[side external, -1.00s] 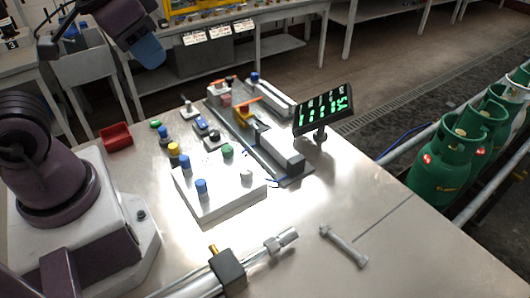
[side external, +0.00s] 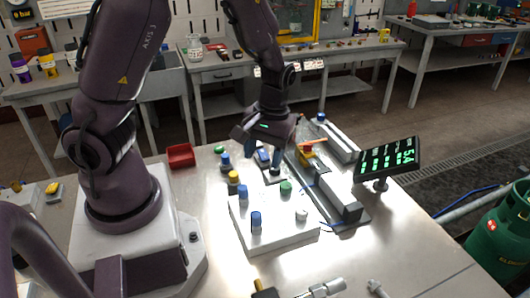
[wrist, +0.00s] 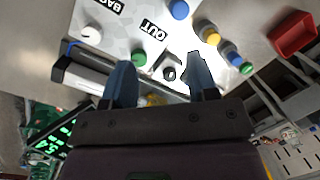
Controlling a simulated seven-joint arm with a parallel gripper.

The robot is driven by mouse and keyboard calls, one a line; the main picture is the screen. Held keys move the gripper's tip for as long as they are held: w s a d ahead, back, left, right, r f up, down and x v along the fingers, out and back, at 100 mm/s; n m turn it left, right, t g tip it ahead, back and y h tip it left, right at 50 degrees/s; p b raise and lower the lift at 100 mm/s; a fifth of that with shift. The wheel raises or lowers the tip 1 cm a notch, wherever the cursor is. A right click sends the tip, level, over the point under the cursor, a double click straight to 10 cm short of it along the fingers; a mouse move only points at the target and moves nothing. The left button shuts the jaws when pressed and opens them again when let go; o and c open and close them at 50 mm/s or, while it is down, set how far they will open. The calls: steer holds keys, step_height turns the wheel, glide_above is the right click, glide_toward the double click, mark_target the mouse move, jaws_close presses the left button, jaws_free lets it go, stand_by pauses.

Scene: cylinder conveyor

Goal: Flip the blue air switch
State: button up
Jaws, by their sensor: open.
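The black-topped switch (wrist: 168,73) shows between and beyond the fingertips. I cannot make out the blue switch there; the right finger may hide it.
A conveyor rail (side external: 335,195) with an orange-and-yellow part (side external: 310,150) runs close to the right. A display (side external: 388,158) stands further right. A red bin (side external: 180,155) sits at the back left.

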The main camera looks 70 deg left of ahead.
mark_target(264, 155)
steer(key=w+a+f+n+t+y, duration=0.1)
steer(key=w+a+n+y, duration=0.1)
steer(key=w+a+n, duration=0.3)
steer(key=w+a+n+t+y, duration=0.1)
steer(key=w+a+n+y, duration=0.1)
steer(key=a+n+y, duration=0.3)
steer(key=a+f, duration=0.2)
steer(key=f, duration=0.2)
steer(key=a+f+m+h, duration=0.1)
steer(key=a+f, duration=0.1)
steer(key=f, duration=0.2)
steer(key=a+f+h, duration=0.1)
steer(key=a+f, duration=0.1)
steer(key=f, duration=0.2)
steer(key=shift+s+a, duration=0.15)
steer(key=shift+s, duration=0.1)
